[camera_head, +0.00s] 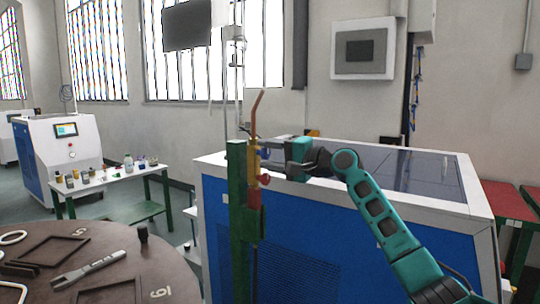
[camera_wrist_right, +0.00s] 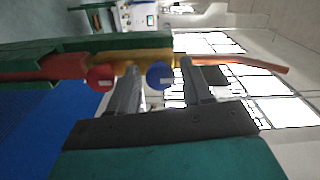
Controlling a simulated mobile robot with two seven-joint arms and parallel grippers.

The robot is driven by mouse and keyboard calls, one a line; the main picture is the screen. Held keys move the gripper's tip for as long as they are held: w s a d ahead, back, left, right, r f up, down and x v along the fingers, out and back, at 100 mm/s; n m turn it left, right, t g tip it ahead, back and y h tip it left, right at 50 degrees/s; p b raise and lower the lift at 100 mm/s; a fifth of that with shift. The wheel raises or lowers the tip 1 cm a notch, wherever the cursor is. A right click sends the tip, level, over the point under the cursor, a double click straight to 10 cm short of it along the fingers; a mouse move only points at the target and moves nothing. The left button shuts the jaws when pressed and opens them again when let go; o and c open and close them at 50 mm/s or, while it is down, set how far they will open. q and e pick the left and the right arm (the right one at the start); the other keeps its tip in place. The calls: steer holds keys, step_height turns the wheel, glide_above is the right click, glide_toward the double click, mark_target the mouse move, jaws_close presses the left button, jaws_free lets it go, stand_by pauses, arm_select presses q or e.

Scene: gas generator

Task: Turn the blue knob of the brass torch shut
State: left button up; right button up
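The brass torch (camera_head: 253,160) stands upright on a green post (camera_head: 238,215) in the head view, with a copper tube (camera_head: 257,110) rising from its top. In the wrist view the torch (camera_wrist_right: 150,57) lies sideways across the picture. Its blue knob (camera_wrist_right: 160,75) is between the two fingers of my right gripper (camera_wrist_right: 162,72), with small gaps visible beside it. The red knob (camera_wrist_right: 101,77) is just outside the left finger; it also shows in the head view (camera_head: 264,179). In the head view my right gripper (camera_head: 270,155) reaches the torch from the right and hides the blue knob. My left gripper is out of view.
A blue and white cabinet (camera_head: 310,230) stands right behind the torch, under my right arm. A round brown table (camera_head: 120,255) with a wrench-like tool (camera_head: 88,270) and frames is at front left. A small bench (camera_head: 112,174) with bottles stands farther back.

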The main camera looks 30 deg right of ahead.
steer(key=shift+o, duration=0.6)
steer(key=shift+s+d+f, duration=0.1)
steer(key=shift+s+d, duration=0.05)
steer(key=shift+s, duration=0.15)
steer(key=b+v, duration=0.3)
steer(key=v, duration=0.9)
steer(key=shift+s, duration=0.1)
